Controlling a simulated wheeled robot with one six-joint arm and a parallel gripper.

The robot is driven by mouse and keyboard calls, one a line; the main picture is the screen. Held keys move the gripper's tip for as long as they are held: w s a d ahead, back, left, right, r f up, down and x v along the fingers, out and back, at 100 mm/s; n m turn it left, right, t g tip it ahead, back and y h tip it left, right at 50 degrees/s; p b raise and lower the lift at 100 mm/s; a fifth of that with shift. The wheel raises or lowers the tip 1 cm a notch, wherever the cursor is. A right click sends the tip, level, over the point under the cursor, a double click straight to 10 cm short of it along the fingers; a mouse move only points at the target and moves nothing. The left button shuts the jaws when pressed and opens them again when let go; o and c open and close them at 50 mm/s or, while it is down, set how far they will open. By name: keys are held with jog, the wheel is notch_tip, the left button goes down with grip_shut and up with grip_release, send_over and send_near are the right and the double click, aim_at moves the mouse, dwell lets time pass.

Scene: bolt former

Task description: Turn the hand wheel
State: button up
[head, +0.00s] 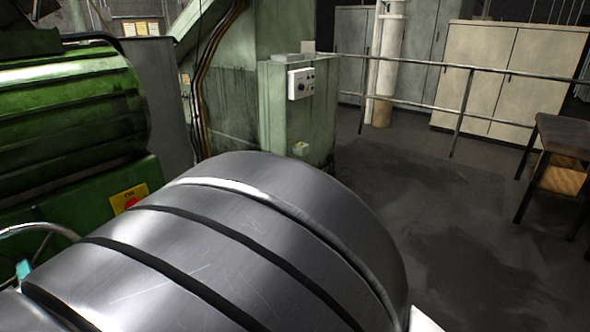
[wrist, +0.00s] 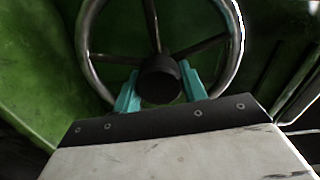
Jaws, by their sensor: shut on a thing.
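The hand wheel (wrist: 236,55) has a shiny metal rim and dark spokes. It fills the upper middle of the wrist view, in front of a green machine. A black round hub or knob (wrist: 160,80) shows where the spokes meet. My gripper (wrist: 160,88) has its teal fingers on either side of this black part and is shut on it. The lower rim is hidden behind my gripper. In the head view, part of the curved metal rim (head: 40,228) shows at the left edge, with a teal fingertip (head: 23,268) just below it. My arm hides the rest.
The green machine (head: 70,110) stands at the left, with a yellow label (head: 129,198) on it. A green cabinet (head: 300,120) with a control box (head: 301,83) stands behind. A railing (head: 460,115) and a dark table (head: 560,140) are at the right. Floor between is clear.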

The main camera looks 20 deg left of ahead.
jog(key=shift+w, duration=0.15)
jog(key=o, duration=1.4)
